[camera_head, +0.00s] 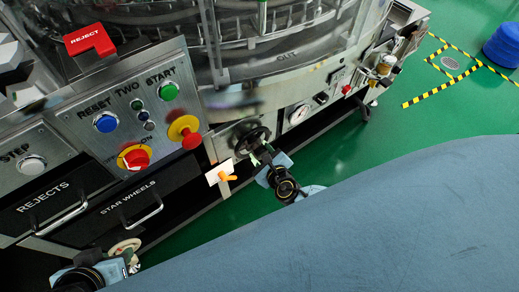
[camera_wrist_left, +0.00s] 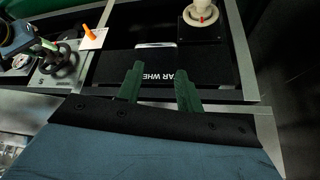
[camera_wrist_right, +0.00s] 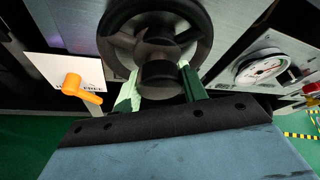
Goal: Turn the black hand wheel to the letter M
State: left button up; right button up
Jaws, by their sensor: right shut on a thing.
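The black hand wheel (camera_head: 252,138) is on the front panel of the machine, in the middle of the head view. In the right wrist view the wheel (camera_wrist_right: 204,30) fills the top, with a round dark hub facing the camera. My right gripper (camera_wrist_right: 160,78) has its green fingers on either side of that hub and is shut on it. In the head view my right gripper (camera_head: 264,155) partly covers the wheel. No letter M can be made out. My left gripper (camera_wrist_left: 160,85) is open and empty, in front of the drawer marked STAR WHEELS (camera_wrist_left: 210,65).
A white card (camera_head: 217,172) with an orange handle (camera_head: 229,177) sits left of the wheel. A gauge (camera_head: 298,114) is to its right. Red emergency buttons (camera_head: 191,139) and drawer handles (camera_head: 145,211) stick out at the left.

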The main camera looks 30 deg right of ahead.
jog(key=shift+n+t+h, duration=0.4)
jog(key=shift+n+h, duration=0.2)
jog(key=shift+n, duration=0.4)
jog(key=shift+n+h+p, duration=0.3)
jog(key=shift+n, duration=0.3)
jog(key=shift+n+t+h, duration=0.3)
jog(key=shift+n+t, duration=0.1)
jog(key=shift+n, duration=0.2)
pick_arm(q)
jog(key=shift+s+a+f+g, duration=0.2)
jog(key=shift+s+g, duration=0.1)
jog(key=shift+s, duration=0.15)
jog(key=shift+s+a+f+g, duration=0.15)
jog(key=shift+s+g, duration=0.15)
jog(key=shift+s, duration=0.15)
jog(key=shift+s+a+f+g, duration=0.2)
jog(key=shift+s+g, duration=0.1)
jog(key=shift+s, duration=0.15)
pick_arm(e)
jog(key=shift+n+t+h, duration=0.3)
jog(key=shift+n+h, duration=0.1)
jog(key=shift+n, duration=0.6)
pick_arm(q)
jog(key=shift+w+d+r, duration=0.15)
jog(key=shift+w, duration=0.1)
pick_arm(e)
jog(key=o, duration=1.4)
jog(key=shift+c, duration=0.2)
